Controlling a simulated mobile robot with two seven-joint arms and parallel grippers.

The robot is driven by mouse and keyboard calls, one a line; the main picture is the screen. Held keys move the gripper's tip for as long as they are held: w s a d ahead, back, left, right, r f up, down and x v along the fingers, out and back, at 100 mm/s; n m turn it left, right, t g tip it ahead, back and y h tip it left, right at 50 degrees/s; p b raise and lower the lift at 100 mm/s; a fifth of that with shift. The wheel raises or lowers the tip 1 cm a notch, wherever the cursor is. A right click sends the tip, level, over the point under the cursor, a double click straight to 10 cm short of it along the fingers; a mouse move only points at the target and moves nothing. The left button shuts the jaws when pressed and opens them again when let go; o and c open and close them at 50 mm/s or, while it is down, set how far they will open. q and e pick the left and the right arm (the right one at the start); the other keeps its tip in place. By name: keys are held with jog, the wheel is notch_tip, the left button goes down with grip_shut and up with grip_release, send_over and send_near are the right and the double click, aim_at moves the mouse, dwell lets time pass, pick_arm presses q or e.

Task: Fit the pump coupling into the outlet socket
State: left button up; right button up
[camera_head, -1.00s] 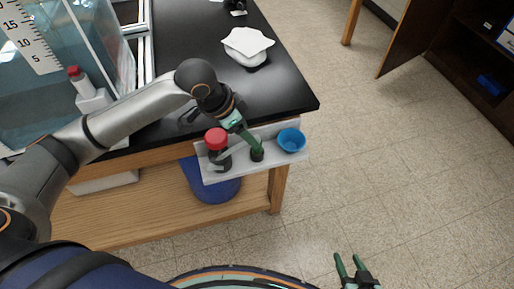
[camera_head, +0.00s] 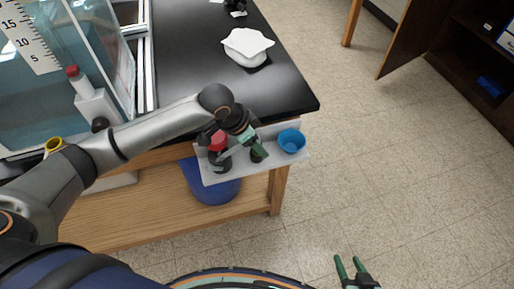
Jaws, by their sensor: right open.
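A small dark cylinder (camera_head: 257,156), possibly the pump coupling, stands on a light grey shelf (camera_head: 217,177) at the bench's front edge. My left gripper (camera_head: 256,147) is right over it, pointing down. The view does not show whether its fingers hold it. A white fitting with a red top (camera_head: 72,72) sits at the tank, with a dark round opening or knob (camera_head: 100,124) low on it. A yellow ring (camera_head: 54,145) shows left of it. I cannot tell which is the outlet socket. My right gripper (camera_head: 350,265) is open and empty over the floor.
A red-capped dark bottle (camera_head: 218,141) and a blue cup (camera_head: 291,140) flank the cylinder on the shelf. A glass tank (camera_head: 90,40) stands at left on the black bench (camera_head: 185,60). A white cloth-like item (camera_head: 247,43) lies behind. A blue bin (camera_head: 215,190) stands below.

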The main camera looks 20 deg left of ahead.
pick_arm(q)
grip_shut()
dwell(0.5)
